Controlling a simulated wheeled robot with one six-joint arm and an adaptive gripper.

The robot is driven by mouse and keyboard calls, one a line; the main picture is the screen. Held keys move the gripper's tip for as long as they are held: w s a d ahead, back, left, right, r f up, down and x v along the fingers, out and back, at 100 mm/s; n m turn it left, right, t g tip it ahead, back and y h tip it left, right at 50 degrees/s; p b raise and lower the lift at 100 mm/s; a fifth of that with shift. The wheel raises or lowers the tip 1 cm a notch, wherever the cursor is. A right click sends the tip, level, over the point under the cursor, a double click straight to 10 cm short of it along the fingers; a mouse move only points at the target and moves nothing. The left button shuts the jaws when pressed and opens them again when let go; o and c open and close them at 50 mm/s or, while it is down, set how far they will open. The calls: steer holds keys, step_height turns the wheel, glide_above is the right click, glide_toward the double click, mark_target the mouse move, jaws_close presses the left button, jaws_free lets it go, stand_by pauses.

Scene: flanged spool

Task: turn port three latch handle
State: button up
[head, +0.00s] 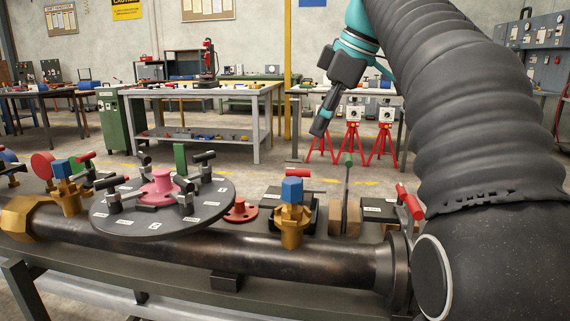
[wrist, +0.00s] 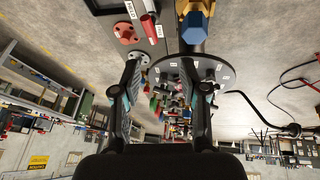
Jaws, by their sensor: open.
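A dark round plate (head: 140,218) lies at the left of the bench in the head view, with a pink flanged spool (head: 162,188) at its centre. Several dark latch handles (head: 190,204) stand around its rim beside small white labels. The labels are too small to read, so I cannot tell which is port three. My gripper (head: 321,128) hangs in the air right of the plate, well above and apart from it. In the wrist view its two fingers (wrist: 160,68) are spread with nothing held; part of the plate (wrist: 222,69) shows behind them, its handles partly hidden.
A brass valve with a blue top (head: 291,205) stands right of the plate, near a red flange (head: 241,211). A thick pipe (head: 220,250) runs along the bench front. Red-handled fittings (head: 410,200) stand at the right. The air above the plate is clear.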

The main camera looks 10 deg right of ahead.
mark_target(299, 170)
steer(key=w+a+f+b, duration=0.1)
steer(key=f, duration=0.2)
steer(key=w+a+f+n+b, duration=0.1)
steer(key=w+f+b, duration=0.1)
steer(key=f, duration=0.2)
steer(key=w+a+f+n+b, duration=0.1)
steer(key=w+f, duration=0.1)
steer(key=f, duration=0.1)
steer(key=shift+w+f+b, duration=0.15)
steer(key=shift+f+b, duration=0.05)
steer(key=shift+b, duration=0.1)
stand_by(0.4)
jaws_close()
